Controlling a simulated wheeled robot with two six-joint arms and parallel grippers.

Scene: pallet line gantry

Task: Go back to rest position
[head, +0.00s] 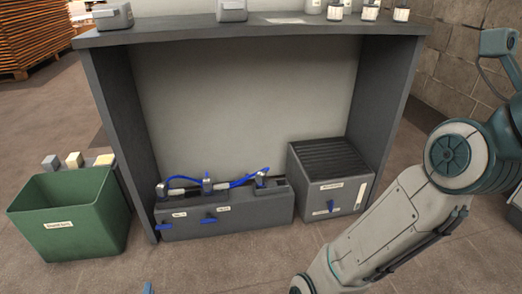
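Only a small blue tip of my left gripper (148,288) shows at the bottom edge of the head view, left of the middle. The rest of it is cut off, so whether it is open or shut cannot be told. It appears apart from everything around it, over the floor in front of the grey workbench (260,32). My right arm comes in from the right and slants down to the bottom edge. Its gripper is outside the picture.
A grey valve box (255,214) with blue hoses and a ribbed grey unit (325,195) stand under the workbench. A green bin (75,240) stands at the left. Several small containers line the bench top. Floor shows clear in front.

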